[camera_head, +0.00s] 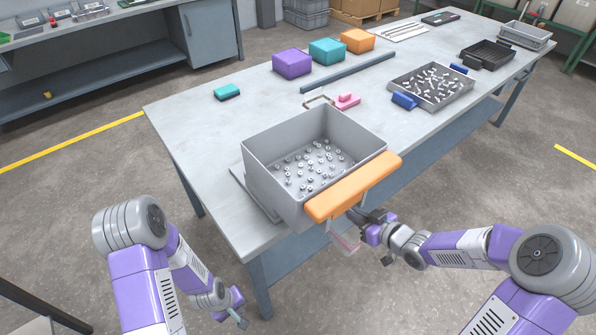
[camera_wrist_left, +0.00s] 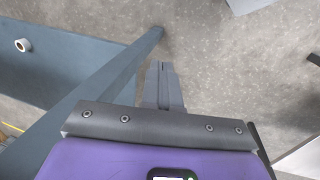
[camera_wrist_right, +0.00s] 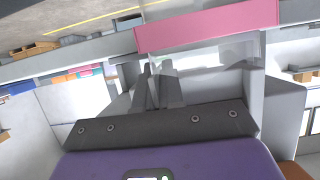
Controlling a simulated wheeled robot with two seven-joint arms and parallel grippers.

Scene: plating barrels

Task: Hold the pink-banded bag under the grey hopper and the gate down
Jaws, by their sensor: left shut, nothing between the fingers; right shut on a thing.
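The grey hopper (camera_head: 262,180), an open bin with several small metal nuts inside, stands at the table's near edge. A wide orange bar (camera_head: 355,187), apparently the gate's handle, sits across its front on pale arms. The clear bag with a pink band (camera_head: 344,243) hangs below the bar, partly hidden; its pink band (camera_wrist_right: 205,28) crosses the top of the right wrist view. My right gripper (camera_head: 357,217) is shut on the bag, under the bar; its fingers (camera_wrist_right: 160,70) show against the clear film. My left gripper (camera_head: 242,320) is shut and empty, low beside the table leg, away from the hopper.
A table leg (camera_head: 259,288) stands near my left gripper. Open floor lies in front.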

